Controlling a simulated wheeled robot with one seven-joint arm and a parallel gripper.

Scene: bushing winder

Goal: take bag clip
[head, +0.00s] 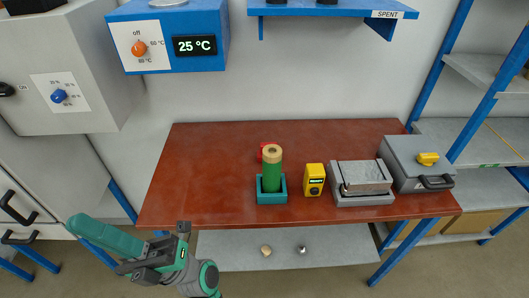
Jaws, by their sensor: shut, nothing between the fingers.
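No thing in the head view is clearly recognisable as a bag clip. A small yellow piece (428,158) lies on top of the grey case (405,160) at the right end of the table; it is too small to tell what it is. A small red thing (264,148) shows partly behind the green cylinder (271,176). My gripper (183,229) is at the lower left, in front of the table's front edge. It is shut and empty, well apart from these things.
The red-brown table (205,165) is clear on its left half. The green cylinder stands in a teal holder (272,197). A yellow meter (314,180) and a grey block device (364,180) stand beside it. A lower shelf (330,245) holds two small knobs. Blue-framed shelves (470,135) stand right.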

